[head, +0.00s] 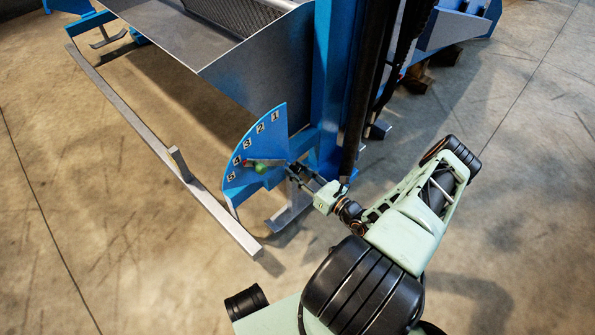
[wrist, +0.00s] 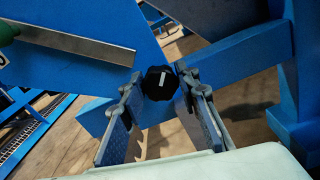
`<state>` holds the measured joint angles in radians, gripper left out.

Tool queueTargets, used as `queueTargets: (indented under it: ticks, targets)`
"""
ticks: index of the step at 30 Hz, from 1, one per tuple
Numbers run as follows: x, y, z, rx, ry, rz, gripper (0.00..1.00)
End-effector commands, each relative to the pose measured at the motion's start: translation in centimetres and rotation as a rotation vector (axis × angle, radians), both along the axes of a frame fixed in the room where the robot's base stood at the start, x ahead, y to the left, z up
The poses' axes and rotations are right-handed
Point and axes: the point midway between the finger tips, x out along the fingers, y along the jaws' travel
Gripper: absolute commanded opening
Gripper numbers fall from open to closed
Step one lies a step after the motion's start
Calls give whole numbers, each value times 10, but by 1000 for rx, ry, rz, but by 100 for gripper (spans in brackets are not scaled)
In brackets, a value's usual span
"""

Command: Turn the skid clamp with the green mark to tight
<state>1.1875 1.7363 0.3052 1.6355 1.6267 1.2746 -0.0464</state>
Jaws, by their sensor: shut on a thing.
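A black lobed knob (wrist: 158,84) with a white line on its face sits beside the blue quadrant plate in the wrist view. My gripper (wrist: 157,76) has one finger on each side of it and is shut on it. In the head view my gripper (head: 299,173) reaches in at the right edge of the numbered plate, where the knob is too small to make out. No green mark shows on this knob. A green ball (head: 261,168) sits low on the plate; in the wrist view a green end (wrist: 8,31) shows on a flat metal lever (wrist: 75,44).
The blue quadrant plate (head: 247,145) carries numbers, with a small red spot beside the green ball. A blue post (head: 333,80) stands close behind my gripper. A long grey skid bar (head: 150,140) runs along the left. Concrete floor is open at the lower left.

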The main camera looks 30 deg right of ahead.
Motion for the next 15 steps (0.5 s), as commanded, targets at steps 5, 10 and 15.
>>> queueTargets:
  ticks: [5,10,15]
  targets:
    - [1,-1,0,156,57,-2,5]
    - [1,-1,0,307,112,-1,5]
    - [1,-1,0,458,166,-2,5]
